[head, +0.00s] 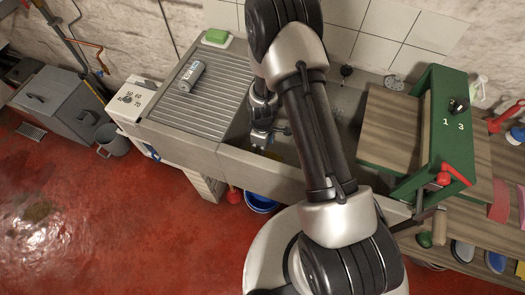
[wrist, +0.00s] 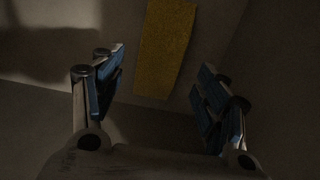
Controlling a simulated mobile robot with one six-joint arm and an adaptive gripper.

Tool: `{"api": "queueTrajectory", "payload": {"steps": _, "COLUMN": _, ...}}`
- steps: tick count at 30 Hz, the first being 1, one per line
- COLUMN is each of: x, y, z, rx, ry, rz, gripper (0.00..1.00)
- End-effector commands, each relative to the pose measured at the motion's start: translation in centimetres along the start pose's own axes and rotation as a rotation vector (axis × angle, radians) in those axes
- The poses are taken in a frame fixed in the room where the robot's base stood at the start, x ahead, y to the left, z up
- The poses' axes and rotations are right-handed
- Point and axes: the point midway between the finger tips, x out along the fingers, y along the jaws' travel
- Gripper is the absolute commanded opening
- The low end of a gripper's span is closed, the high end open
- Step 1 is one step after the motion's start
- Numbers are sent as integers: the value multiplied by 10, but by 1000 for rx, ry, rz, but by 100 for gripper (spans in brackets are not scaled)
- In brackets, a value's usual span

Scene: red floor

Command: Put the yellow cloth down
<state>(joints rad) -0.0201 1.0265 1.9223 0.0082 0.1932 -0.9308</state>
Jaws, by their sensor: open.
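The yellow cloth (wrist: 165,48) lies flat in the upper middle of the wrist view, dim and in shadow, on a grey surface that looks like the inside of the sink. My gripper (wrist: 160,92) is open, with its blue-padded fingers wide apart and nothing between the tips. The cloth lies beyond the fingertips, apart from them as far as I can see. In the head view my gripper (head: 260,138) reaches down into the grey sink (head: 240,163). There only a small yellowish patch shows by the fingers, and my arm hides much of the basin.
A ribbed drainboard (head: 205,95) with a grey can (head: 192,77) and a green sponge (head: 216,36) is left of the sink. A green frame (head: 445,125) and wooden board (head: 388,130) stand at right. A blue bucket (head: 260,203) sits below on the red floor.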

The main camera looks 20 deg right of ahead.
Motion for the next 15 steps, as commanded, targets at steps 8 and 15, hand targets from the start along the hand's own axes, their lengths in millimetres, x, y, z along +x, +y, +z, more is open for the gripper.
{"api": "queueTrajectory", "payload": {"steps": 8, "x": -60, "y": 0, "z": 0, "rx": 0, "ry": 1, "rz": 1, "gripper": 68}}
{"api": "queueTrajectory", "payload": {"steps": 15, "x": -84, "y": 2, "z": -1, "rx": 9, "ry": 4, "rz": 5, "gripper": 68}}
